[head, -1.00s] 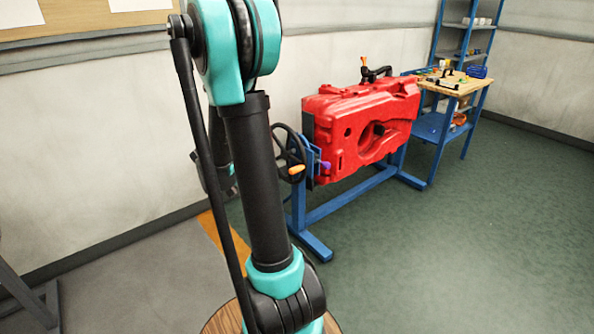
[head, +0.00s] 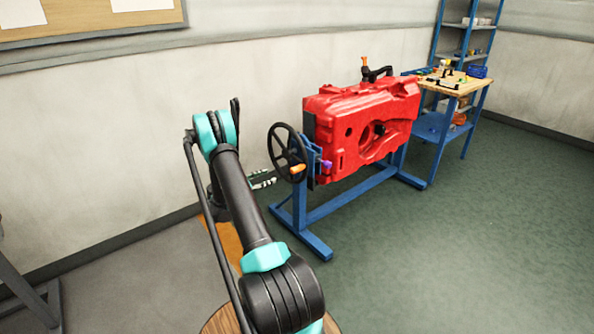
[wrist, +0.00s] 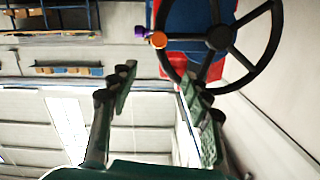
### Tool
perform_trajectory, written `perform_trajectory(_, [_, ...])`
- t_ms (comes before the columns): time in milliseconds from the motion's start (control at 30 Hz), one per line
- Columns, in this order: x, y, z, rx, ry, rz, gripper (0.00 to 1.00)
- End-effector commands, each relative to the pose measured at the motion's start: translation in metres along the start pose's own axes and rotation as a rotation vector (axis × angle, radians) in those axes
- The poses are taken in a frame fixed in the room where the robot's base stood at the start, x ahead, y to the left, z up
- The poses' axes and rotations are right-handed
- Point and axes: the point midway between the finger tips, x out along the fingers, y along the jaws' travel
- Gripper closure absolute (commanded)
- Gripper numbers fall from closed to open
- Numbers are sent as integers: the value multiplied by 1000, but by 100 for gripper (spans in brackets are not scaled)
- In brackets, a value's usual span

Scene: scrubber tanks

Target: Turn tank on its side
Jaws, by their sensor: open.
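The red tank (head: 345,130) is mounted on a blue stand (head: 345,195), its broad face turned toward the room. A black handwheel (head: 287,152) with an orange knob (head: 298,168) is at the stand's left end, beside a purple knob (head: 327,166). The handwheel (wrist: 218,38) and orange knob (wrist: 157,40) appear above the fingertips. I cannot tell whether the right finger touches the rim.
A wooden-topped table (head: 457,87) with small parts stands right of the tank, with blue shelves (head: 464,35) behind it. A wall runs close behind the handwheel and stand. The green floor (head: 480,240) in front is clear.

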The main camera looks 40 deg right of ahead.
Motion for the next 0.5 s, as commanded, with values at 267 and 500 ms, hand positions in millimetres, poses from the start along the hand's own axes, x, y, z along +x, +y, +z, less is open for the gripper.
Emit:
perform_trajectory(267, [11, 5, 24, 96, 100, -2, 51])
perform_trajectory(500, [35, 6, 22, 103, 106, 0, 51])
